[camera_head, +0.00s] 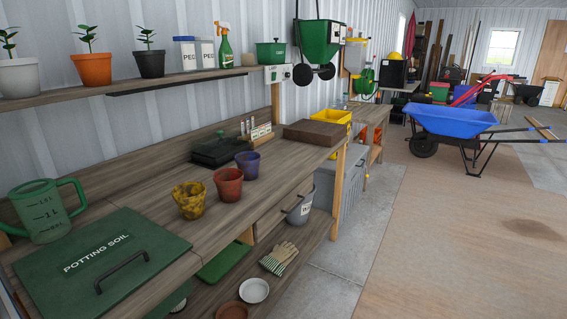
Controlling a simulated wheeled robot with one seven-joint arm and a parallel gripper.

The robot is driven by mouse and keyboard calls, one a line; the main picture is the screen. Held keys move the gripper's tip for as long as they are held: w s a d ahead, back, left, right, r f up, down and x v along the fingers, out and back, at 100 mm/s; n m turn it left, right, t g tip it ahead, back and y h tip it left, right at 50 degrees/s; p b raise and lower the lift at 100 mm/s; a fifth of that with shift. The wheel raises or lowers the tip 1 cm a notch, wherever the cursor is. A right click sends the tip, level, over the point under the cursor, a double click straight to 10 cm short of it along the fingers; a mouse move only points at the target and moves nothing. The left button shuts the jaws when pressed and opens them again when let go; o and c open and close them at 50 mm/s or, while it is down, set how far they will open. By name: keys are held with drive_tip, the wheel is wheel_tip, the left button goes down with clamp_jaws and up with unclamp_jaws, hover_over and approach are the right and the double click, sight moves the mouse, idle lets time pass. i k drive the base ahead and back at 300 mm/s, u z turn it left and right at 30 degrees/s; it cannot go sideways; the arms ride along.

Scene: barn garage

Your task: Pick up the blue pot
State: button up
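The blue pot (248,164) is a small dark blue-purple pot standing upright on the wooden workbench (165,218). It stands behind and to the right of a terracotta pot (228,186), with a mottled yellow pot (189,200) further left. A black flat box (219,150) lies just behind the blue pot. My gripper is not in view, and nothing is seen touching the blue pot.
A green potting soil lid (97,262) and a green measuring jug (47,210) occupy the near left bench. A brown slab (316,132) and yellow bin (331,117) stand at the far end. A shelf (130,85) with plants overhangs the back. Open floor (440,220) lies right.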

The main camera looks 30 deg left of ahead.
sight(249, 167)
drive_tip(key=i, duration=1.15)
drive_tip(key=u, duration=0.5)
drive_tip(key=i, duration=1.05)
drive_tip(key=u, duration=1.25)
drive_tip(key=i, duration=0.75)
drive_tip(key=u, duration=0.45)
